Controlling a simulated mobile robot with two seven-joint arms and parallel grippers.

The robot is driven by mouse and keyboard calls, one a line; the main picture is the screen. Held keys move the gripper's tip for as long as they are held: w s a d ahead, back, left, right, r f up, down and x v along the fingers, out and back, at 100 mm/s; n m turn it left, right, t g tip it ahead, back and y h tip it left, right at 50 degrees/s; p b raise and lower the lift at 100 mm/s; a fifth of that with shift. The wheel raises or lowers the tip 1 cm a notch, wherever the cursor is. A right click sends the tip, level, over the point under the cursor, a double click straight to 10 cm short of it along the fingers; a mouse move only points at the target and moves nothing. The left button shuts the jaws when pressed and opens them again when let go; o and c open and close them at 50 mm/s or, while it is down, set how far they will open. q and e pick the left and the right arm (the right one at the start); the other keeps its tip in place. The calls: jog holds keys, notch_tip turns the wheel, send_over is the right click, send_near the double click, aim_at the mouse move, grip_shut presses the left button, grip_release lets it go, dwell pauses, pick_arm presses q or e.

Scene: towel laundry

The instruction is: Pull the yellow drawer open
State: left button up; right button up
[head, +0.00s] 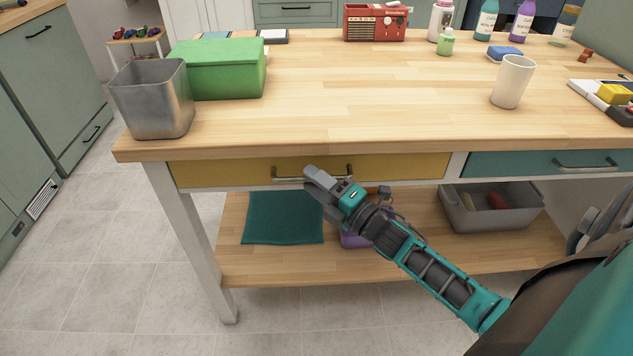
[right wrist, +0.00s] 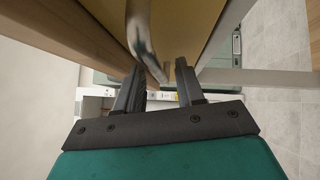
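The yellow drawer (head: 400,167) is under the left part of the wooden worktop and looks shut, its front flush with the frame. Its metal bar handle (head: 290,178) runs along the front. My right gripper (head: 310,178) is at the handle, near its middle. In the right wrist view the two fingers (right wrist: 158,75) stand apart, with the handle (right wrist: 145,45) reaching between their tips. A gap shows, so they do not look closed on it. The yellow front (right wrist: 185,25) fills the top of that view. My left gripper is not in view.
A teal drawer (head: 520,163) is to the right. The lower shelf (head: 250,268) holds a teal towel (head: 283,218), a partly hidden purple thing (head: 355,241) and a grey bin (head: 490,214). A metal container (head: 153,100) and green box (head: 220,70) stand on top. The floor in front is clear.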

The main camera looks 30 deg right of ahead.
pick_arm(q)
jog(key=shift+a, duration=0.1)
pick_arm(e)
grip_shut()
jog(key=shift+s, duration=0.1)
dwell(0.4)
